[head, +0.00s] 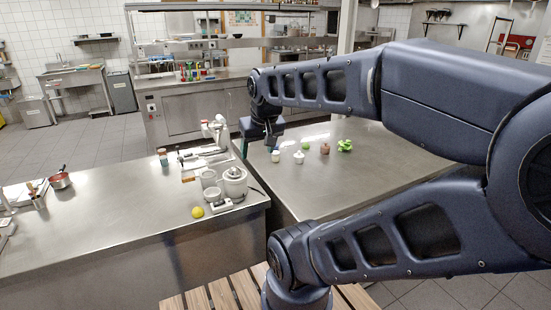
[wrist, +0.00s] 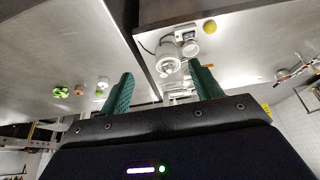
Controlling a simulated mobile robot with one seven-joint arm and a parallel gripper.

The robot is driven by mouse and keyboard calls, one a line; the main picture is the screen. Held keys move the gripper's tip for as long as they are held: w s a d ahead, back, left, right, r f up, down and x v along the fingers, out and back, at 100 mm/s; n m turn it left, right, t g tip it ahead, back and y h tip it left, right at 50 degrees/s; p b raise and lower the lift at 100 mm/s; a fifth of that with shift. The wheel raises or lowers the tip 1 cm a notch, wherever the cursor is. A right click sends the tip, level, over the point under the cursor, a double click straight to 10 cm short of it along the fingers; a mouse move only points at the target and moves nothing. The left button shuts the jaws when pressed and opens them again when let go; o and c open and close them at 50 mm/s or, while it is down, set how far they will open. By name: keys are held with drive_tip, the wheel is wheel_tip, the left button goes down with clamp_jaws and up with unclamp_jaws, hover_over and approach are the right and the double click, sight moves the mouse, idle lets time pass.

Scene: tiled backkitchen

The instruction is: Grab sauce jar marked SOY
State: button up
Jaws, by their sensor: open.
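No label reading SOY is legible in either view, so I cannot tell which container is the soy jar. On the right steel table stand a small pale jar (head: 275,156), a white lidded pot (head: 299,157) and a reddish-brown jar (head: 325,148). My gripper (head: 257,146) is above the left edge of the right table, apart from these jars. In the wrist view its green fingers (wrist: 163,76) are spread with nothing between them. The reddish-brown jar (wrist: 79,90) shows there to their left.
A green leafy item (head: 344,145) sits beside the reddish-brown jar. A white kitchen appliance (head: 233,184) and a yellow fruit (head: 197,212) are at the left counter's right end. A red pan (head: 60,180) is farther left. The right table's front is clear.

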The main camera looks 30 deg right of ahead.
drive_tip(key=shift+w, duration=0.15)
drive_tip(key=m+g, duration=0.2)
hover_over(276, 152)
drive_tip(key=s, duration=0.3)
drive_tip(key=s+x, duration=0.2)
drive_tip(key=x, duration=0.7)
drive_tip(key=s+f+x, duration=0.1)
drive_tip(key=s+x, duration=0.1)
drive_tip(key=x, duration=0.6)
drive_tip(key=shift+t+h, duration=0.3)
drive_tip(key=shift+a+x, duration=0.2)
drive_tip(key=shift+x, duration=2.45)
drive_tip(key=shift+a+x, duration=0.15)
drive_tip(key=shift+x, duration=2.45)
drive_tip(key=c, duration=1.1)
